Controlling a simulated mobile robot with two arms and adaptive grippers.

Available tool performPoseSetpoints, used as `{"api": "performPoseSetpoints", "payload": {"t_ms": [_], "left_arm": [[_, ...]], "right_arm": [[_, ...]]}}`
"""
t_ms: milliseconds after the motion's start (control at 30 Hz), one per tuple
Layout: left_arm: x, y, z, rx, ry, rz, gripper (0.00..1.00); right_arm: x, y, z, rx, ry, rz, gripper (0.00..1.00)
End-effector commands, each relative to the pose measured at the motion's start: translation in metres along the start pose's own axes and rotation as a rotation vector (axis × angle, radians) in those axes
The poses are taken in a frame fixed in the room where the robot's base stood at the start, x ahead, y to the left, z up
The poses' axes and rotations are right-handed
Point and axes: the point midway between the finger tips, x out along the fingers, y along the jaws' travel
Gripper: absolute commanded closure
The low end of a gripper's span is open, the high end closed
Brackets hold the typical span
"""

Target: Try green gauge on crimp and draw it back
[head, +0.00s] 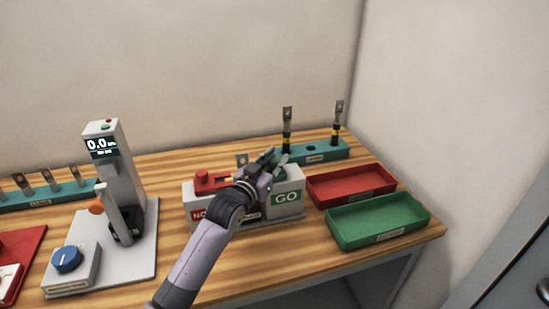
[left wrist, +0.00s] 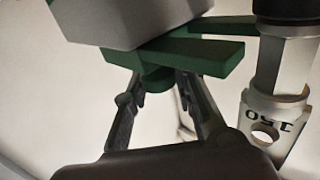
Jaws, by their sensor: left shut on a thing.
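My left gripper (head: 268,160) is over the gauge stand (head: 228,216), a grey block with a red and a green "GO" label. In the left wrist view the gripper (left wrist: 160,85) is shut on the knob of the green gauge (left wrist: 190,56). The gauge's two prongs point right, toward the metal crimp barrel (left wrist: 280,98) of a lug marked "150". One prong reaches the barrel's edge in the picture; I cannot tell whether they touch. The lug's flat end (head: 242,159) stands up left of my gripper in the head view. The red gauge (head: 205,181) sits on the stand's left part. My right gripper is not in view.
A red tray (head: 352,201) and a green tray (head: 425,220) lie at the right. A teal rack (head: 325,153) behind holds two lugs. At the left are a tester with a display (head: 102,145), a blue knob (head: 67,257) and a rack of several lugs (head: 63,193).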

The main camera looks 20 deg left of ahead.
Motion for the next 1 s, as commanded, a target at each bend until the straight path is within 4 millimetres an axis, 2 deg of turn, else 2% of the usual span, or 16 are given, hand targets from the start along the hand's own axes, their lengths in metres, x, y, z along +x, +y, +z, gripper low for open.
{"api": "performPoseSetpoints", "payload": {"t_ms": [167, 200, 467, 833, 1000], "left_arm": [[0.0, 0.0, 0.0, 0.0, 0.0, 0.001, 1.0], [0.0, 0.0, 0.0, 0.0, 0.0, 0.001, 0.75], [0.0, 0.0, 0.0, 0.0, 0.0, 0.0, 0.58], [-0.003, 0.0, 0.0, 0.0, 0.0, 0.0, 0.56], [-0.027, 0.0, 0.001, 0.0, -0.001, 0.0, 0.56]], "right_arm": [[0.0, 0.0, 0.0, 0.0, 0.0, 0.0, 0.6], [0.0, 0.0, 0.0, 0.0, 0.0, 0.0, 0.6], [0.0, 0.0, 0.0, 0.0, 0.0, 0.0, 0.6], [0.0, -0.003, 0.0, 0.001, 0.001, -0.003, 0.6], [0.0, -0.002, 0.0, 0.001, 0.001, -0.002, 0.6]]}}
